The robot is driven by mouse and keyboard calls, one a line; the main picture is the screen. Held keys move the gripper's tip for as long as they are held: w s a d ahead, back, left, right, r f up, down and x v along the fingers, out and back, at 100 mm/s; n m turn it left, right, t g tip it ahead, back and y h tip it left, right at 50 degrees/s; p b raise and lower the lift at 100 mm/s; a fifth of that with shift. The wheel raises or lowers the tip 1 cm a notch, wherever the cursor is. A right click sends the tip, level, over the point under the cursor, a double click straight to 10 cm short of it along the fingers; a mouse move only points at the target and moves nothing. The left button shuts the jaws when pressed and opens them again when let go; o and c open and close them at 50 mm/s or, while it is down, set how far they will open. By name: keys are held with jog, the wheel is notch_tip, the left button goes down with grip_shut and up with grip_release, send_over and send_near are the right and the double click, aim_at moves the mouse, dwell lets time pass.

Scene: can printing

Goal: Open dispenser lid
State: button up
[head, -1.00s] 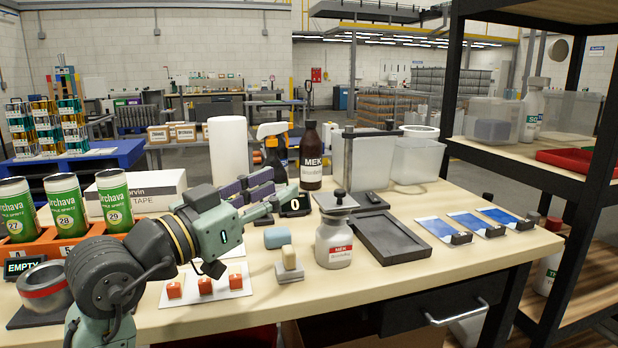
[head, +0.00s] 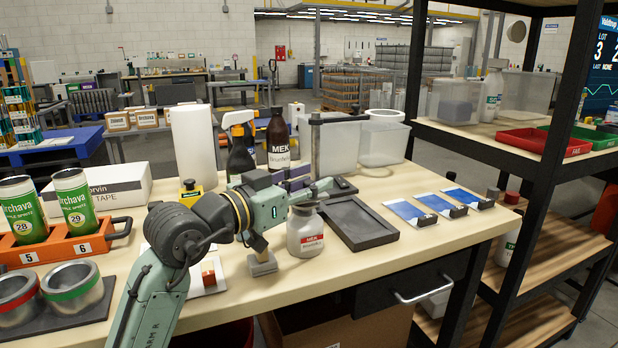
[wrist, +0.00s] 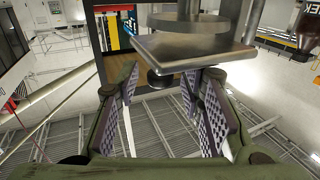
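The white dispenser bottle (head: 305,236) with a red MEK label stands upright on the bench. Its top is largely hidden by my gripper (head: 318,188) in the head view. In the wrist view, a square metal plate (wrist: 185,47), seemingly the dispenser's lid, lies just beyond the fingertips. A small dark round knob (wrist: 158,81) on it shows between the fingers. My gripper also shows in the wrist view (wrist: 160,88), with its two padded fingers apart and nothing clamped. I cannot tell whether a finger touches the plate.
A dark tray (head: 360,222) lies right of the dispenser. A stamp-like block (head: 262,265) stands close on its left. A brown MEK bottle (head: 278,145), a spray bottle and clear bins (head: 383,143) stand behind. An orange rack (head: 70,240) holds green cans at left.

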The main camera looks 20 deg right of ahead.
jog(key=shift+c, duration=0.5)
grip_shut()
dwell(0.4)
